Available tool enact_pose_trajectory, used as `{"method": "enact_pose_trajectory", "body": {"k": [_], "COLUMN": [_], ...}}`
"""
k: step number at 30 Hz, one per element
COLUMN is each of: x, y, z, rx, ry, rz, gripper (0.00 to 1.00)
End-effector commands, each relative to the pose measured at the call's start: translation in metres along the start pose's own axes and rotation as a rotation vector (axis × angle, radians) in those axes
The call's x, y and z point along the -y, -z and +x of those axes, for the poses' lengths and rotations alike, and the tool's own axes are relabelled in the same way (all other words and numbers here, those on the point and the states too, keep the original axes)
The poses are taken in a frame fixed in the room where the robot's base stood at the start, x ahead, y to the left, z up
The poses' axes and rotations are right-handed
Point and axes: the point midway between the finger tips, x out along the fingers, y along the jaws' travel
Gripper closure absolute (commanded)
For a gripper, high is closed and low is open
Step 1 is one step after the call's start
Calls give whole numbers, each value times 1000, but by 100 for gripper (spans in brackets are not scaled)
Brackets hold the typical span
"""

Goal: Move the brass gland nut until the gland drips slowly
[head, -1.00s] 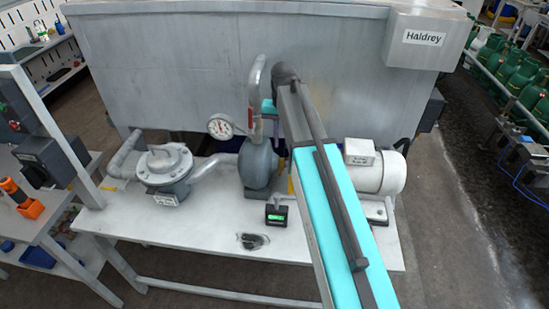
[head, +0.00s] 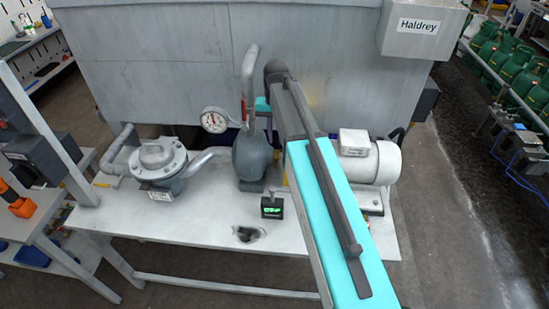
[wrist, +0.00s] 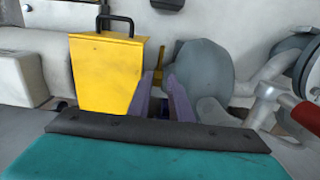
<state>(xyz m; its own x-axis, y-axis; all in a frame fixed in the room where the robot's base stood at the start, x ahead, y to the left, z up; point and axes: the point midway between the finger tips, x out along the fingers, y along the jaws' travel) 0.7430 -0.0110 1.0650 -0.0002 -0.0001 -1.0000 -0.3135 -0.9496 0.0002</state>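In the wrist view my gripper (wrist: 159,84) has two purple fingers set apart with a gap between them. They point in between a yellow box with a black handle (wrist: 105,75) and the grey rounded pump casing (wrist: 203,72). A small brass-coloured part (wrist: 158,70) shows just beyond and between the fingertips. I cannot tell whether it is the gland nut or whether the fingers touch it. No drip can be made out. In the head view the pump casing (head: 252,156) stands on the bench, and my arm hides the gripper and the gland.
A red-handled valve (wrist: 305,114) is at the right in the wrist view. In the head view a pressure gauge (head: 214,120), a small green display (head: 271,207), a flanged grey fitting (head: 158,160) and a white motor (head: 372,162) are on or above the bench (head: 190,222). A grey tank stands behind.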

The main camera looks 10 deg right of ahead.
Motion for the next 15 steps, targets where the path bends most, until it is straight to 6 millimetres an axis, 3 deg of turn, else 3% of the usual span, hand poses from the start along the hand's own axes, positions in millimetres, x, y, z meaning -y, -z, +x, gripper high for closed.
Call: {"method": "enact_pose_trajectory", "body": {"k": [6,15], "x": [0,1], "y": [0,0], "z": [35,69], "rx": [1,0], "ry": [0,0], "rz": [-1,-1], "gripper": [81,81]}}
